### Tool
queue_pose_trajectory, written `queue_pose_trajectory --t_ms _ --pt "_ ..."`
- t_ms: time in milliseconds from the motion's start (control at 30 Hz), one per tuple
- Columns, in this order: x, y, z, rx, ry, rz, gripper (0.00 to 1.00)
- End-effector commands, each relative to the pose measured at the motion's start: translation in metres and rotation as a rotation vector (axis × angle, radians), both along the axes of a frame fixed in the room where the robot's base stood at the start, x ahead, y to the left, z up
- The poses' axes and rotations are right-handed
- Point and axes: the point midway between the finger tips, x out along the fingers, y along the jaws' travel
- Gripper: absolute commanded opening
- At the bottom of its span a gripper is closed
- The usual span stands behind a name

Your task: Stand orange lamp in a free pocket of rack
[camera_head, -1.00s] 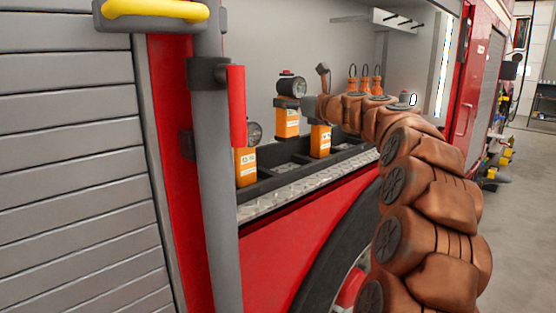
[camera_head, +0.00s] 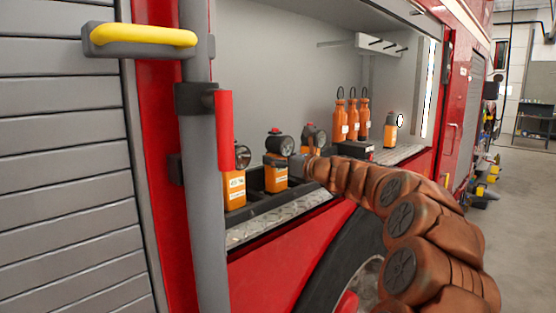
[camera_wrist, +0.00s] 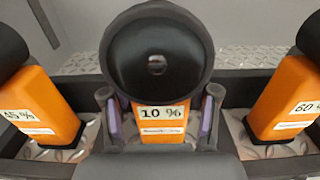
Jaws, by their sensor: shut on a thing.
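The lamp (camera_head: 276,178) is upright, low in the middle of the black rack (camera_head: 263,206). Its base is hidden in the wrist view, so I cannot tell if it touches the pocket floor. A "45 %" lamp (camera_wrist: 42,108) stands in the rack's left pocket, also seen in the head view (camera_head: 235,190). A "60 %" lamp (camera_wrist: 288,100) stands in the right pocket. My gripper (camera_head: 292,166) is partly hidden by my arm in the head view.
Another orange lamp (camera_head: 390,134) stands on the deck farther right. Several orange bottles (camera_head: 352,118) stand in a black holder (camera_head: 355,149) behind my arm. A grey post (camera_head: 200,150) with a red handle (camera_head: 225,130) rises left of the rack.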

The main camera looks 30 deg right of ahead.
Motion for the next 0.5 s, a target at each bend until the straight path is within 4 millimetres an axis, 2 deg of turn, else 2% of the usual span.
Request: queue_pose_trajectory --t_ms 267,300,500 --pt "-0.0003 -0.0001 -0.0008 0.000 -0.002 0.000 0.00" --pt "-0.0003 -0.0002 -0.0009 -0.001 -0.001 0.000 0.64" --pt "-0.0001 -0.0002 -0.0012 0.000 0.000 0.000 0.85"
